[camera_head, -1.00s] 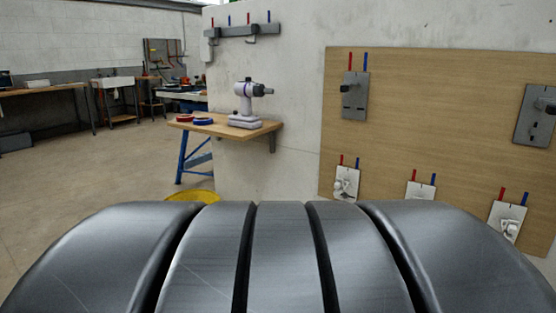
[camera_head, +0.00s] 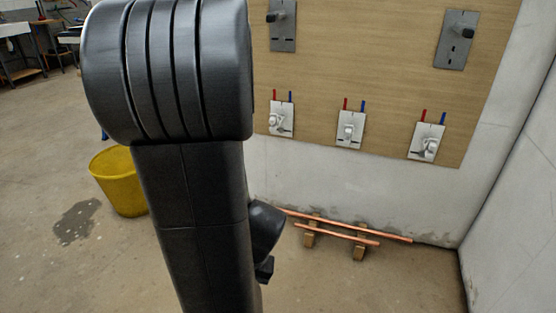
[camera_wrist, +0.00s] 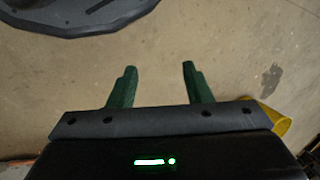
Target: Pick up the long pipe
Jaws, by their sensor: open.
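Two copper pipes lie side by side on wooden blocks on the floor by the wall in the head view. The long pipe (camera_head: 350,226) is the rear one, nearer the wall, and reaches further right. The shorter pipe (camera_head: 335,233) lies in front of it. My arm hides what is behind it at their left, so the long pipe's left end may be covered. My gripper (camera_wrist: 159,68) shows in the wrist view with its two green fingers apart and nothing between them. Bare floor lies beyond the fingers, and no pipe shows there.
Wooden blocks (camera_head: 311,231) hold the pipes off the floor. A yellow bucket (camera_head: 119,182) stands left of my arm, beside a dark floor stain (camera_head: 77,222). A wooden board (camera_head: 370,75) with valve plates hangs above the pipes. A side wall (camera_head: 515,190) closes the right; floor before the pipes is clear.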

